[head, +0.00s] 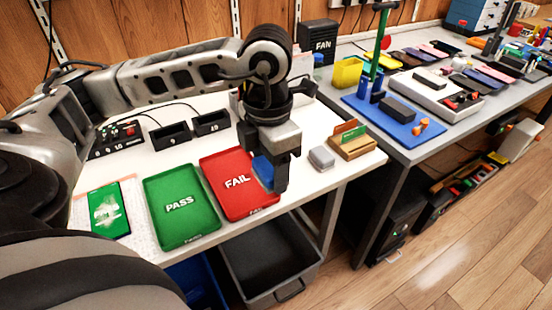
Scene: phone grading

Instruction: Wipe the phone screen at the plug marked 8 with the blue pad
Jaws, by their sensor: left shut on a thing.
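The blue pad (263,170) is between the fingers of my left gripper (266,178), at the right edge of the red FAIL tray (226,186). The gripper points down and is shut on the pad; its fingers hide part of it. I cannot tell whether the pad touches the table. A phone (109,209) with a lit green and white screen lies on a printed sheet at the left of the table. A black strip with numbered plugs (115,141) is behind it; its numbers are small, and part of it is hidden by my arm. My right gripper is not in view.
A green PASS tray (181,205) lies between the phone and the FAIL tray. Two black holders (170,135) stand behind the trays. A small grey box (321,157) and a wooden card holder (352,144) are at the right. A grey bin (268,268) is below the table edge.

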